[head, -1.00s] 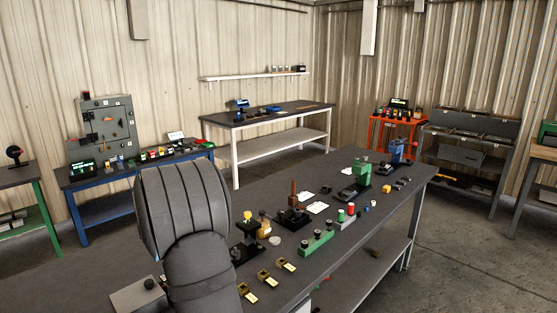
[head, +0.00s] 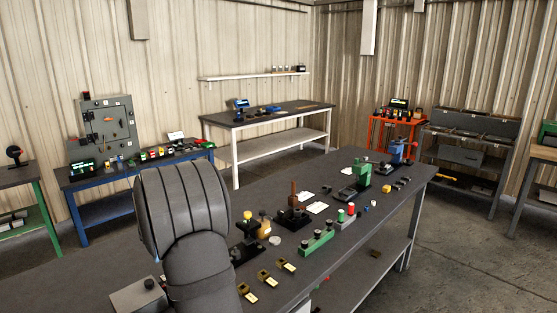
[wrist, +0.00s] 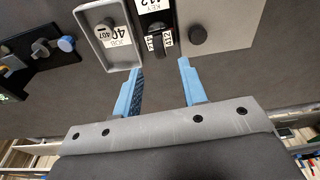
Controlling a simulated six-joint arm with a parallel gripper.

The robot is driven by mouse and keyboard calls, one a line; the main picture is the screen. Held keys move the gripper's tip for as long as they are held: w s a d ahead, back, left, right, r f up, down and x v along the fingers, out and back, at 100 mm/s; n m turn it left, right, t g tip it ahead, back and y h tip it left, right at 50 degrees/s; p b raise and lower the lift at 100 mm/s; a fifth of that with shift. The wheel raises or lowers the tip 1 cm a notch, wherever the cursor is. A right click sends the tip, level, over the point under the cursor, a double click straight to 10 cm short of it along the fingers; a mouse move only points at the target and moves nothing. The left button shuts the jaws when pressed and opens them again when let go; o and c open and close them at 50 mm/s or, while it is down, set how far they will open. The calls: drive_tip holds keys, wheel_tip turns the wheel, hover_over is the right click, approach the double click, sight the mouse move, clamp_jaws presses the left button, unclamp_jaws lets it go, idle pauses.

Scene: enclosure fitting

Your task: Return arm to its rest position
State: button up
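My gripper (wrist: 161,68) shows in the wrist view with its two blue fingers apart and nothing between them. Just beyond the fingertips is a black piece (wrist: 155,28) with white labels, one reading KEY and one 412. To its left is a grey tray (wrist: 86,17) holding a round tag marked 407 and a white job label. In the head view my arm stands in the left foreground, and the gripper does not show there.
A grey box (wrist: 235,22) with a dark knob is right of the black piece. A black fixture (wrist: 18,72) is at left. In the head view, the dark workbench (head: 330,255) carries a green block (head: 317,243), several brass pieces and small presses. Other benches line the walls.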

drive_tip(key=f, duration=0.7)
drive_tip(key=shift+w+a+f, duration=0.1)
drive_tip(key=shift+w+a, duration=0.2)
drive_tip(key=shift+a, duration=0.1)
drive_tip(key=m, duration=0.3)
drive_tip(key=s+d+r+n, duration=0.1)
drive_tip(key=r+n, duration=0.2)
drive_tip(key=r, duration=0.5)
drive_tip(key=s+d+r+n, duration=0.1)
drive_tip(key=d+r+n, duration=0.1)
drive_tip(key=r, duration=0.6)
drive_tip(key=shift+d+r+n+y, duration=0.25)
drive_tip(key=shift+r+n+y, duration=0.1)
drive_tip(key=shift+n, duration=0.45)
